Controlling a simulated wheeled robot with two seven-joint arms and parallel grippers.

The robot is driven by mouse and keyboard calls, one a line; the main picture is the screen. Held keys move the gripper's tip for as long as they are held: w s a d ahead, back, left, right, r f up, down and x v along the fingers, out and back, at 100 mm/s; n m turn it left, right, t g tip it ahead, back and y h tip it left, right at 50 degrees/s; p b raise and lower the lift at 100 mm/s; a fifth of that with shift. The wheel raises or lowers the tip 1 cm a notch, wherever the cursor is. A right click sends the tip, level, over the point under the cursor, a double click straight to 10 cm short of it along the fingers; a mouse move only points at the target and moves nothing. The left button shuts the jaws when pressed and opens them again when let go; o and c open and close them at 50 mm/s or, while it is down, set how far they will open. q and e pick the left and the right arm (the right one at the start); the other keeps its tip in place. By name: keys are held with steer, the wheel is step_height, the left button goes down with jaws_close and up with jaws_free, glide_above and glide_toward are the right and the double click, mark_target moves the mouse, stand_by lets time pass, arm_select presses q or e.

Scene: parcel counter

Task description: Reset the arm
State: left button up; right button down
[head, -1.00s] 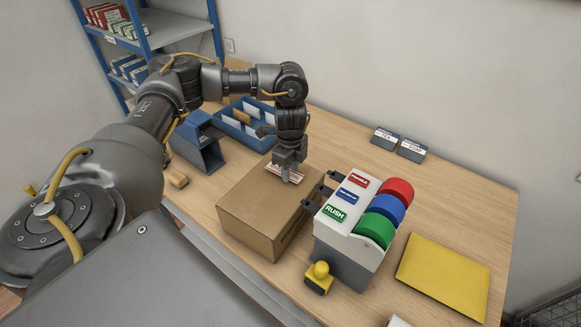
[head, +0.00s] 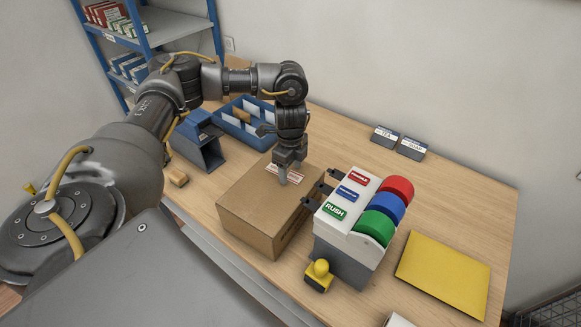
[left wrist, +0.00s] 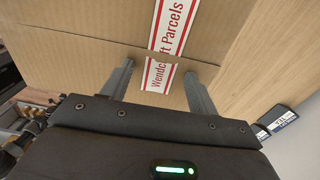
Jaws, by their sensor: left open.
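My left gripper (head: 284,178) points down just above the top of a brown cardboard box (head: 248,205). In the left wrist view the fingers of my left gripper (left wrist: 158,85) are spread apart with nothing between them. A white label with red borders and red lettering (left wrist: 172,30) lies on the box top. It also shows in the head view, partly behind the fingers. I cannot tell whether the fingertips touch the box. My right gripper is not in view.
A label dispenser with red, blue and green rolls (head: 353,220) stands right of the box, with a yellow-handled stamp (head: 319,274) before it. A yellow envelope (head: 444,275) lies farther right. A blue sorter (head: 245,128) stands behind the box.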

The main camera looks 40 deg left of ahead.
arm_select(q)
steer(key=shift+r+p, duration=1.3)
steer(key=shift+r, duration=0.1)
steer(key=shift+r+p, duration=1.15)
steer(key=shift+r, duration=0.2)
step_height(320, 180, up, 8)
steer(key=shift+c, duration=0.3)
jaws_close()
stand_by(0.9)
